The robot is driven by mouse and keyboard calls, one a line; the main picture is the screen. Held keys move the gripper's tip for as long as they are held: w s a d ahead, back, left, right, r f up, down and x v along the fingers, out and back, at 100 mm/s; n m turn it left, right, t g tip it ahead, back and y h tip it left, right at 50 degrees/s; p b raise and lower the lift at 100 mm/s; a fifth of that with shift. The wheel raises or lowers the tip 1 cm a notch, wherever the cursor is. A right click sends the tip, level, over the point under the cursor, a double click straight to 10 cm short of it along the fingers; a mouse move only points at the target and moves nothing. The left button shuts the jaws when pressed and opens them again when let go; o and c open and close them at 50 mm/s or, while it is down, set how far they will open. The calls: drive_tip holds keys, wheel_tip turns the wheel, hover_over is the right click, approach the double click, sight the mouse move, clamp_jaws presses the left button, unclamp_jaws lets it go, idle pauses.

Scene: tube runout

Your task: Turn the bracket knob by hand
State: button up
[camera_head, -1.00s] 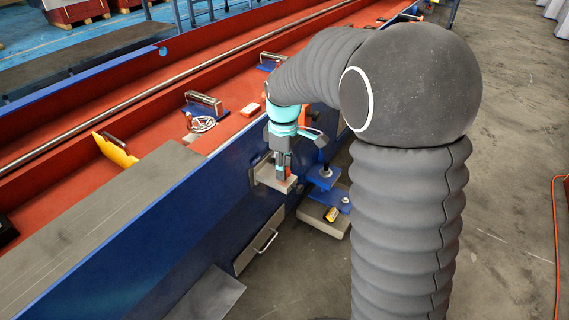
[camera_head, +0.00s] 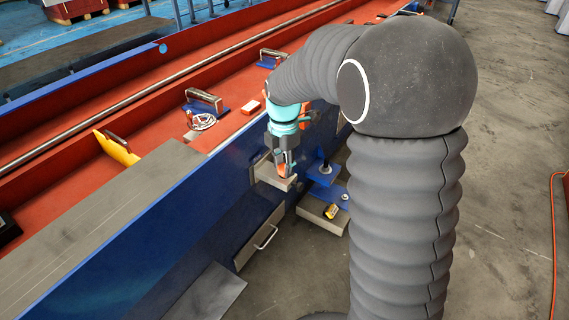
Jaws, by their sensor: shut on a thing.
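The bracket (camera_head: 277,182) is a small pale metal block shape on the side of the blue machine wall, left of centre. My gripper (camera_head: 284,171) points down onto it from my grey-sleeved arm and turquoise wrist. The fingers are close together and shut on the knob at the bracket. The knob itself is mostly hidden by the fingers and too small to make out clearly.
A blue clamp fixture (camera_head: 323,174) stands just right of the bracket, above a pale block with a yellow item (camera_head: 330,211). A drawer handle (camera_head: 266,237) sits below on the wall. Red troughs run behind. Open floor lies at right.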

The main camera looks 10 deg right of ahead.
drive_tip(key=shift+s+f, duration=0.1)
drive_tip(key=o, duration=0.9)
drive_tip(key=shift+r, duration=1.1)
